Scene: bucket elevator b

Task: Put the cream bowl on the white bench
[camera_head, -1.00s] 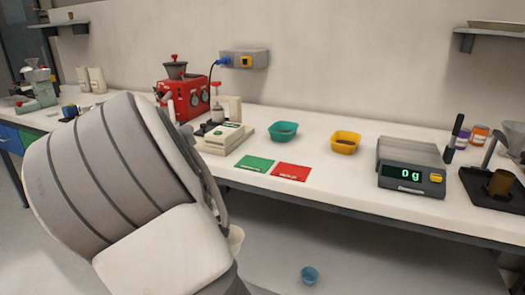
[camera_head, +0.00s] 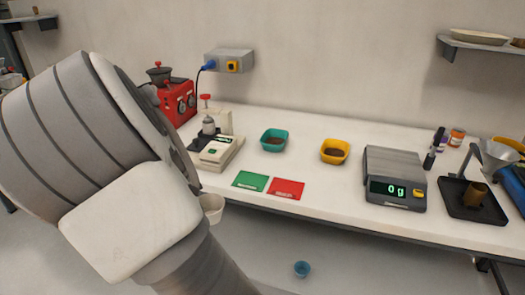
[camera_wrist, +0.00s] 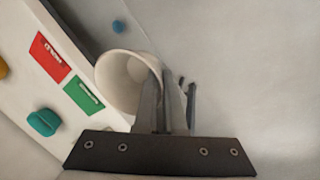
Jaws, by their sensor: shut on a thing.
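The cream bowl (camera_wrist: 118,82) is in my gripper (camera_wrist: 165,105) in the wrist view, with the fingers shut on its wall. Its open mouth faces the camera. In the head view the cream bowl (camera_head: 211,207) shows partly past my arm, in front of the bench's front edge; my fingers are hidden there by the arm. The white bench (camera_head: 335,195) runs along the wall, and its top also shows in the wrist view (camera_wrist: 22,80).
On the bench are a green card (camera_head: 250,180), a red card (camera_head: 287,188), a teal bowl (camera_head: 273,140), a yellow bowl (camera_head: 335,151), a scale (camera_head: 395,178) reading 0 g and a red machine (camera_head: 178,100). A blue cup (camera_head: 301,269) is on the floor.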

